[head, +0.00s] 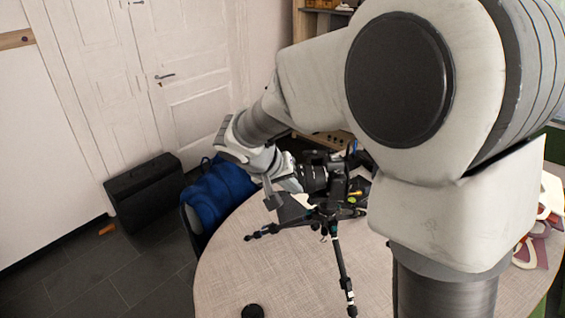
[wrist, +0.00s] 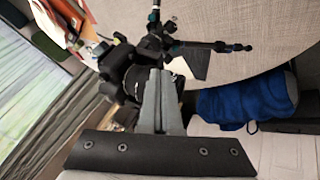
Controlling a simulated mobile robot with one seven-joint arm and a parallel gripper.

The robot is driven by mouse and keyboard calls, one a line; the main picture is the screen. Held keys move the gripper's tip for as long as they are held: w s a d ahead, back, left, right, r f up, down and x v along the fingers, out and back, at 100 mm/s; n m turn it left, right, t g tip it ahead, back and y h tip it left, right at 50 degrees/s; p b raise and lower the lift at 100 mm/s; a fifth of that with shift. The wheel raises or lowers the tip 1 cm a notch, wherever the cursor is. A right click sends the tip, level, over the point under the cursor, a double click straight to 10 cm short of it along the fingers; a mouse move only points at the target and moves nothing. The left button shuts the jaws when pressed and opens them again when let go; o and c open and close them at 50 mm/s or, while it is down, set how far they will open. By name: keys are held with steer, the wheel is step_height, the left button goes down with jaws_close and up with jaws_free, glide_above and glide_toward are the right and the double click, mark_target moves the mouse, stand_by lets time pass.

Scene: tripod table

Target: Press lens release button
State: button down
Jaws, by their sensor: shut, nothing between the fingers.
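A black camera (head: 337,184) with a large lens (head: 313,178) sits on a small black tripod (head: 328,212) on the round table. The lens points left, toward my gripper. My gripper (head: 294,185) is at the lens's left side, close to its front end. In the wrist view my gripper (wrist: 158,74) is shut and empty, its grey fingers together. They overlap the camera (wrist: 120,72) and hide part of its lens (wrist: 180,72). I cannot tell whether the fingertips touch it. The lens release button is too small or hidden to make out.
The round table (head: 235,262) has free room at its front left. A small black round object (head: 252,311) lies at its near edge. A blue bag (head: 218,190) is beside the table, and a black case (head: 146,192) stands on the floor. Papers (head: 545,215) lie at the right.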

mark_target(330, 196)
steer(key=w+d+f+p, duration=0.1)
steer(key=w+d+f, duration=0.1)
steer(key=d, duration=0.4)
steer(key=shift+f, duration=0.75)
steer(key=shift+d+f, duration=0.1)
steer(key=shift+d, duration=0.05)
steer(key=shift+d+f+b, duration=0.1)
steer(key=shift+d+b, duration=0.3)
steer(key=shift+b, duration=0.45)
steer(key=shift+s+d+r, duration=0.15)
steer(key=shift+d+r, duration=0.05)
steer(key=shift+d, duration=0.2)
